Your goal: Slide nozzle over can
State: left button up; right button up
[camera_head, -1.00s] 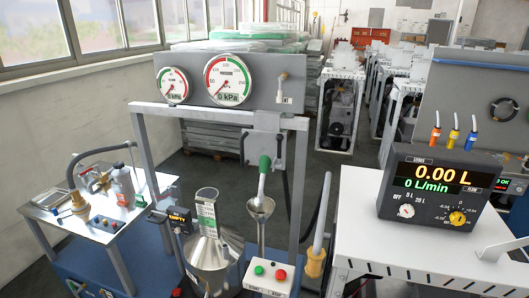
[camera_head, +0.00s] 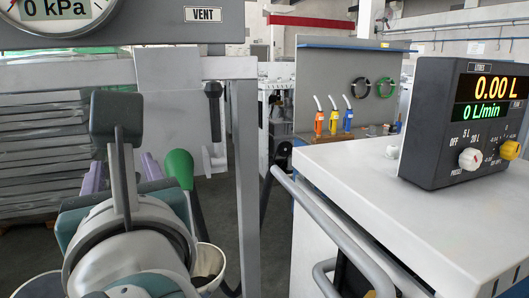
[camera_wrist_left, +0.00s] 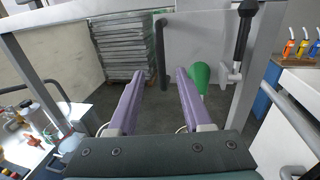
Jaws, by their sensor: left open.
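My left gripper (camera_wrist_left: 158,73) is open, with two lilac fingers and nothing between them. It also shows in the head view (camera_head: 122,170), partly behind my own wrist. The nozzle's green grip (camera_head: 180,168) stands just right of the fingers in the head view. In the wrist view the green grip (camera_wrist_left: 201,76) is right of the right finger and partly covered by it; I cannot tell whether they touch. The nozzle's spout is hidden. A round metal rim (camera_head: 208,262) shows below the green grip. Another curved rim (camera_head: 36,284), possibly the can, is mostly hidden behind my arm.
A grey frame post (camera_head: 246,180) stands right of the nozzle. A white cabinet (camera_head: 400,215) with a grey rail (camera_head: 325,225) and a meter box (camera_head: 455,130) fills the right. A side bench (camera_wrist_left: 30,140) with fittings is at the wrist view's lower left.

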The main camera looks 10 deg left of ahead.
pick_arm(q)
jog(key=p+x, duration=0.2)
jog(key=x, duration=0.7)
jog(key=shift+w+a, duration=0.1)
jog(key=shift+w, duration=0.1)
grip_shut()
pick_arm(e)
jog(key=shift+d+r, duration=0.2)
jog(key=shift+r, duration=0.25)
jog(key=shift+d+r, duration=0.2)
jog(key=shift+r, duration=0.25)
jog(key=shift+d, duration=0.1)
